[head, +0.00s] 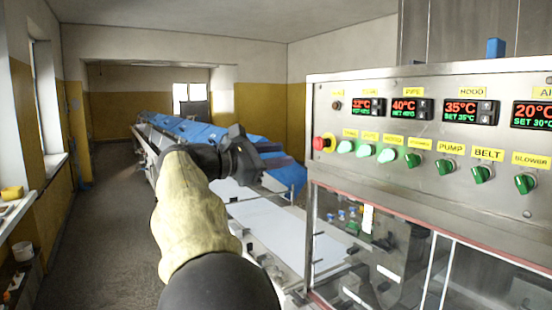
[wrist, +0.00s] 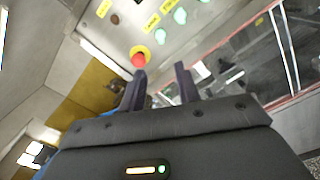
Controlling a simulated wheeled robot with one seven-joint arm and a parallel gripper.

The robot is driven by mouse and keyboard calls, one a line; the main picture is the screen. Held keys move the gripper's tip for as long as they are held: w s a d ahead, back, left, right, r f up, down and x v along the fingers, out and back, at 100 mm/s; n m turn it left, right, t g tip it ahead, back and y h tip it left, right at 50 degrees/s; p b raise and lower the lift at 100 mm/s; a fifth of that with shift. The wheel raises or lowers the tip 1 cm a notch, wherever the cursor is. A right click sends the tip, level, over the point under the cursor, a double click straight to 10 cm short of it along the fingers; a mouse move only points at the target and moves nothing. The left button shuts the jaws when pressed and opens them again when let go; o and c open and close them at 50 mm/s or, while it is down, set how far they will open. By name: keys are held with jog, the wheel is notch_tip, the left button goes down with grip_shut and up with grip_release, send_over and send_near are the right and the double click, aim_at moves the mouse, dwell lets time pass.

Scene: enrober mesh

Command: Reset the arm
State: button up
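My arm reaches forward in the middle of the head view, with a yellowish cover over part of it. My gripper (head: 246,160) is at its far end, left of the control panel. In the wrist view my gripper (wrist: 162,86) shows two dark fingers standing apart with nothing between them. The red emergency stop button (head: 320,143) with its yellow collar is on the left end of the panel. The same red button (wrist: 138,60) appears just beyond the left fingertip in the wrist view; I cannot tell whether they touch.
The steel control panel (head: 440,125) carries temperature displays, lit green buttons and green knobs. Below it is a glazed machine housing (head: 390,265). A white belt (head: 275,235) and a long blue-covered conveyor (head: 195,130) run beside it. The floor aisle (head: 100,215) at left is clear.

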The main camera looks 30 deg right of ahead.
dwell(0.4)
notch_tip(320, 180, down, 28)
jog(key=s+a+m+t+y, duration=0.1)
jog(key=s+a+m+y, duration=0.1)
jog(key=y, duration=0.8)
jog(key=s+a+f+m+y, duration=0.8)
jog(key=s+a+f+m, duration=0.2)
jog(key=s+a+f, duration=0.3)
jog(key=s+f, duration=0.3)
jog(key=f, duration=0.2)
jog(key=shift+s+m, duration=0.3)
jog(key=shift+m, duration=0.1)
